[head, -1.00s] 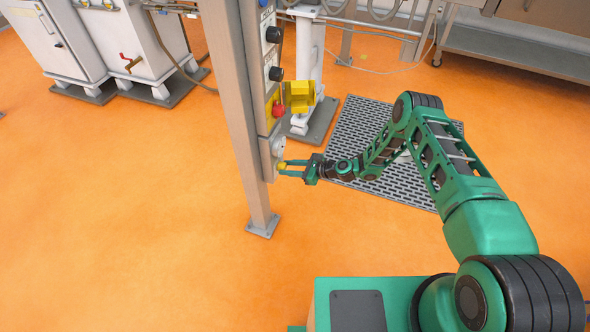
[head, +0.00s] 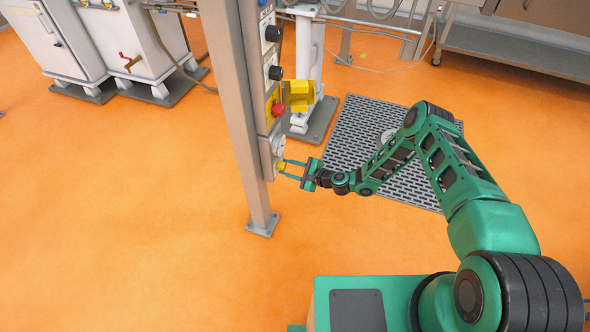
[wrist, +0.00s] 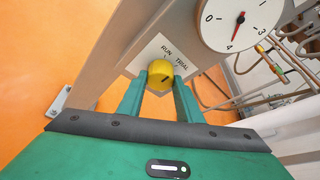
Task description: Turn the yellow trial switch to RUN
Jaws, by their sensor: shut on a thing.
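The yellow trial switch (wrist: 157,74) is a round knob on a pale plate marked RUN and TRIAL, seen in the wrist view. A short dark mark shows on the right part of its face, slanting up to the right on the TRIAL side. My gripper (wrist: 161,82) has one finger on each side of the knob and is shut on it. In the head view the switch (head: 281,167) is a small yellow spot low on the post's panel, partly hidden by my gripper (head: 284,168), which reaches it from the right.
A dial gauge (wrist: 243,22) sits close beside the switch plate. On the panel above are a red button (head: 278,109) beside a yellow guard (head: 299,95) and black knobs (head: 275,73). The grey post (head: 238,110) stands on the orange floor, clear in front.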

